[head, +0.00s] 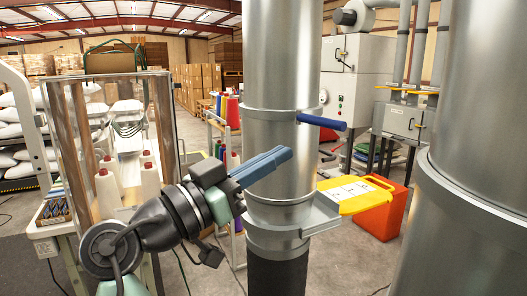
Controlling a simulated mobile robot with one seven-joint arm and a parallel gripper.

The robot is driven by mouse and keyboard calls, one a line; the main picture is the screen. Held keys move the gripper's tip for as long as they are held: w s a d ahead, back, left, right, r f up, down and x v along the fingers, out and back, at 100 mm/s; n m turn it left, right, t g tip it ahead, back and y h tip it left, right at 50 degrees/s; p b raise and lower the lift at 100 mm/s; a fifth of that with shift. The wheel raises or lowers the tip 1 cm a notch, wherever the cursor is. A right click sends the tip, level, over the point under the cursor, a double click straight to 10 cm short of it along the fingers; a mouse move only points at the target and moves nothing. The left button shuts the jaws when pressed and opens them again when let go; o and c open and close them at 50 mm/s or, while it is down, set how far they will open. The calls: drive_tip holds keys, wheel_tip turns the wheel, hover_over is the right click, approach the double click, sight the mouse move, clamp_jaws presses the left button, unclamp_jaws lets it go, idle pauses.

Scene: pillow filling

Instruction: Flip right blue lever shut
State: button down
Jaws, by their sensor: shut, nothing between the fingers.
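The right blue lever (322,121) sticks out to the right from the collar of the upright metal pipe (283,60), tilted slightly down at its free end. My gripper (284,156) is in front of the pipe, below and to the left of the lever. Its two long blue-grey fingers are together, point to the right and slightly up, and hold nothing. They are apart from the lever in the picture. No second lever can be made out; the pipe's far side is hidden.
A yellow plate (350,197) with a white label sticks out right of the pipe's lower bracket (315,220). A red bin (383,217) stands behind it. A large metal cylinder (485,130) fills the right. A clear-walled cart (85,150) with thread cones stands left.

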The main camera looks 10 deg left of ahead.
sight(329, 127)
drive_tip(key=p+x, duration=0.2)
drive_tip(key=x, duration=0.2)
drive_tip(key=p+x, duration=0.2)
drive_tip(key=x, duration=0.2)
drive_tip(key=shift+d+r, duration=0.1)
drive_tip(key=shift+r, duration=0.15)
drive_tip(key=shift+w+d, duration=0.4)
drive_tip(key=shift+w, duration=0.1)
drive_tip(key=shift+d+f, duration=0.1)
